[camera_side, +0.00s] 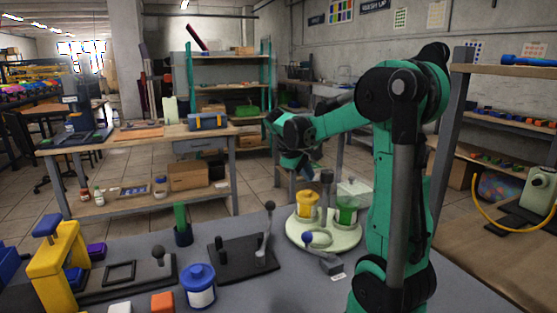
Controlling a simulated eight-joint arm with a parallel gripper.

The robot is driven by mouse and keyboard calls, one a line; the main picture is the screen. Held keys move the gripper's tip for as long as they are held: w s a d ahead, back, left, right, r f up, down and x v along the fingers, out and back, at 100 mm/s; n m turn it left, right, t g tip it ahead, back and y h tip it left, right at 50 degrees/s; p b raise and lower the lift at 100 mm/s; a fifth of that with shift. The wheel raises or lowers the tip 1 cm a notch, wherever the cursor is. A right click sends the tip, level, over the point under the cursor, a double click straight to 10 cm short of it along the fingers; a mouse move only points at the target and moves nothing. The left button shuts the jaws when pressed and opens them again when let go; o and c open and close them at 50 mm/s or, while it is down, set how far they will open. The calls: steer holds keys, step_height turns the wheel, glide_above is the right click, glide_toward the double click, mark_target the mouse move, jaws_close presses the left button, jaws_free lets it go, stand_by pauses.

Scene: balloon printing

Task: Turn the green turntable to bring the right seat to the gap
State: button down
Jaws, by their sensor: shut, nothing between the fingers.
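The turntable (346,240) is a pale green round disc on the grey table, left of my arm's base. A yellow cup (307,205) stands at its back left and a green cup (346,210) at its right. A whitish clear block (354,190) shows behind the green cup. A dark grey post (326,188) rises between the cups. A pale ring-shaped seat (318,240) at the front looks empty. My gripper (314,175) is shut and empty, above the disc's back. I cannot make out the gap.
Left of the turntable is a black plate (240,258) with upright levers. A blue lidded jar (199,286), a yellow press (60,265) and a dark cup with a green stick (182,228) stand further left. A wooden bench (140,138) is behind.

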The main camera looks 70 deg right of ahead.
step_height(320, 180, down, 3)
steer(key=a+n+y, duration=0.3)
steer(key=n, duration=0.2)
steer(key=n+y, duration=0.1)
steer(key=n, duration=0.4)
glide_toward(328, 240)
steer(key=shift+g, duration=0.3)
steer(key=x, duration=0.7)
steer(key=shift+w+d, duration=0.1)
steer(key=shift+w, duration=0.25)
